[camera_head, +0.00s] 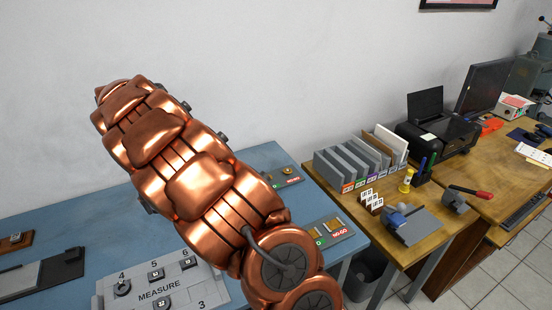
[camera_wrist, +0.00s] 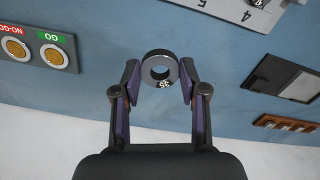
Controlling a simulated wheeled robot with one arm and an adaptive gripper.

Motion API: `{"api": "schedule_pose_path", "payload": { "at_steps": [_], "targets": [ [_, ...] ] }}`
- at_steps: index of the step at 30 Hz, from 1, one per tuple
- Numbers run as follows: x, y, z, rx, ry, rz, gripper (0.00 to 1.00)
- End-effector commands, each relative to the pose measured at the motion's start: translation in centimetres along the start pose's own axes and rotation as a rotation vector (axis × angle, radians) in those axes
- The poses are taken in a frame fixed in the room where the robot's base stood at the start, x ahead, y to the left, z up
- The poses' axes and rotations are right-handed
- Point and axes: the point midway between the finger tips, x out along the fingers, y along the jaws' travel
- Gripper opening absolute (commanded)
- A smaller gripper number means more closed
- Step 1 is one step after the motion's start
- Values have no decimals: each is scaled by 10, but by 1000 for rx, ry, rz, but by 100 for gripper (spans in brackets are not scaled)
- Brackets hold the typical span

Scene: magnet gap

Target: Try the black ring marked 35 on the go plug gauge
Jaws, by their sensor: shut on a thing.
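The black ring (camera_wrist: 148,60) marked 35 is between the fingertips of my gripper (camera_wrist: 160,76) in the wrist view. My gripper is shut on its sides, with the ring's hole facing the camera. A gauge block (camera_wrist: 62,67) with a green GO label and a red NO-GO label lies to the left, apart from the ring. Its go plug (camera_wrist: 55,54) is a round brass-coloured disc, bare on top. In the head view my copper arm hides the gripper and ring. Two gauge blocks show there, one farther back (camera_head: 285,184) and one nearer (camera_head: 345,237).
The blue table (camera_head: 262,157) carries a grey MEASURE board (camera_head: 205,292) with numbered places, some holding small dark parts. A dark tray (camera_wrist: 283,82) and a brown rack (camera_wrist: 285,124) lie right in the wrist view. A wooden desk (camera_head: 325,165) with bins and a printer stands right.

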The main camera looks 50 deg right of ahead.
Motion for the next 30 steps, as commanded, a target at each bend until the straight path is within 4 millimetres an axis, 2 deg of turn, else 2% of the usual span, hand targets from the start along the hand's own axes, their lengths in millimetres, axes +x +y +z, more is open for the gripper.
{"api": "schedule_pose_path", "payload": {
  "at_steps": [6,13,17,21,24,27,30],
  "targets": [
    [16,84,-32,102,-10,-12,7],
    [31,190,-46,238,-6,-15,7],
    [40,252,-43,322,0,-13,7],
    [50,315,-31,414,2,-10,7],
    [56,352,-21,471,8,-7,7],
    [60,381,-10,517,9,-2,7],
    [64,399,-3,546,9,-1,7]
  ]
}}
